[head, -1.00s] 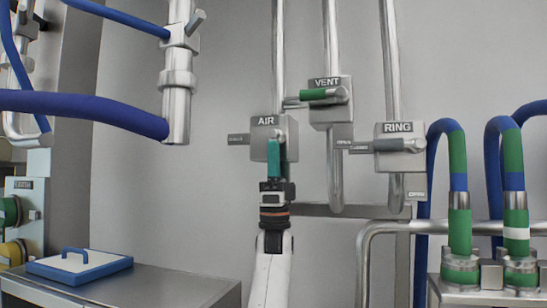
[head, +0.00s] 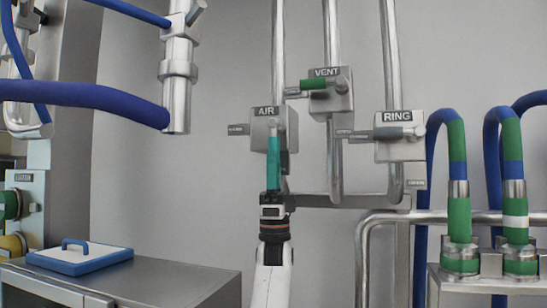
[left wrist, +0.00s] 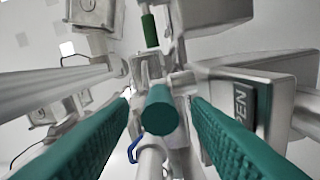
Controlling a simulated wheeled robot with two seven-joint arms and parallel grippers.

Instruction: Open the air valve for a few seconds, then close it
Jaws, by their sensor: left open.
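The AIR valve box (head: 266,128) is on the wall at mid picture in the head view. Its handle points down, so only its upper part shows clear of my gripper. In the left wrist view the handle's round teal-green end (left wrist: 160,110) faces the camera. My left gripper (head: 273,158) comes from below, in line with the handle. Its teal fingers are apart, one on each side of the handle in the wrist view. I cannot tell whether either finger touches it. My right gripper is in neither view.
The VENT valve (head: 328,92), with a green handle pointing left, and the RING valve (head: 398,135), with a grey handle pointing left, are at the right. Blue hoses (head: 90,100) hang at the left. A blue-rimmed lid (head: 80,260) lies on a metal cabinet.

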